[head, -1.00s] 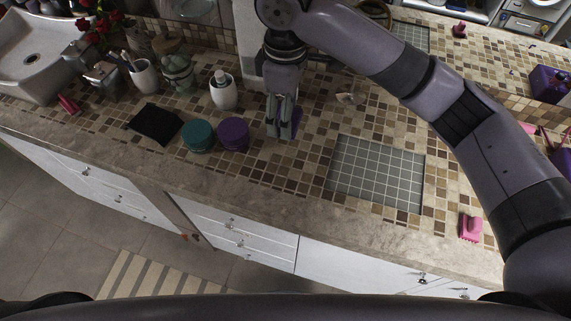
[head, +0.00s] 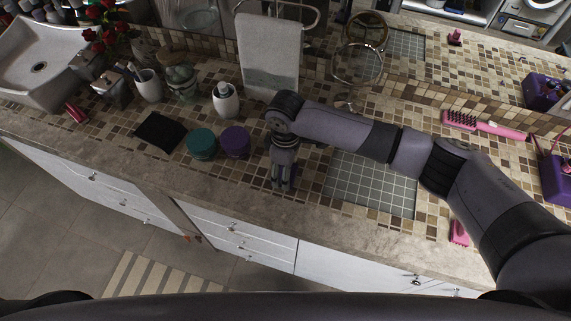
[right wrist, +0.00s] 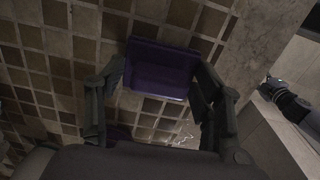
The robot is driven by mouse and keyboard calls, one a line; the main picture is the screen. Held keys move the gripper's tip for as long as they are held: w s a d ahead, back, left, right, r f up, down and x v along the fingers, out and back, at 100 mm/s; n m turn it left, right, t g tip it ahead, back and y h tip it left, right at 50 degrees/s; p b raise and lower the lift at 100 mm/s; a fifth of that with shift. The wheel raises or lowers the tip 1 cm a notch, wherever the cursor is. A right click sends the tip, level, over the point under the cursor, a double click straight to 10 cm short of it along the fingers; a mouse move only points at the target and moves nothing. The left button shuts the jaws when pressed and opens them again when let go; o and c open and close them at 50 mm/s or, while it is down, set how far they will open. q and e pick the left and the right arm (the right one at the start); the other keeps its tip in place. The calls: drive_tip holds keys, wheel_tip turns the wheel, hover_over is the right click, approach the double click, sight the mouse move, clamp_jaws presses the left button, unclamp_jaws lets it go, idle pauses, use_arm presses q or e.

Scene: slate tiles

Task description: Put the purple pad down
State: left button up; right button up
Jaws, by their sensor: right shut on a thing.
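The purple pad (right wrist: 160,68) lies between the fingers of my right gripper (right wrist: 160,92) in the right wrist view, over the tiled counter. My right gripper is shut on it. In the head view, my right gripper (head: 283,185) points down near the counter's front edge, right of the purple round container (head: 235,141). Only a sliver of the pad (head: 297,170) shows there. I cannot tell whether the pad touches the counter. My left gripper is not in the head view.
A teal round container (head: 202,143) and a black cloth-like square (head: 160,132) are to the left. A white dispenser (head: 225,101) stands behind.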

drive_tip(key=shift+f, duration=0.15)
drive_tip(key=o, duration=1)
drive_tip(key=shift+f+b, duration=0.1)
drive_tip(key=shift+b, duration=0.25)
drive_tip(key=shift+f+b, duration=0.25)
drive_tip(key=shift+b, duration=0.2)
drive_tip(key=r, duration=0.1)
drive_tip(key=r+b, duration=0.1)
drive_tip(key=r, duration=0.1)
drive_tip(key=r+b, duration=0.1)
drive_tip(key=r, duration=0.1)
drive_tip(key=shift+s+a+r, duration=0.15)
drive_tip(key=shift+a+r, duration=0.05)
drive_tip(key=shift+a, duration=0.05)
wheel_tip(320, 180, up, 12)
drive_tip(key=b, duration=0.2)
drive_tip(key=shift+r, duration=0.25)
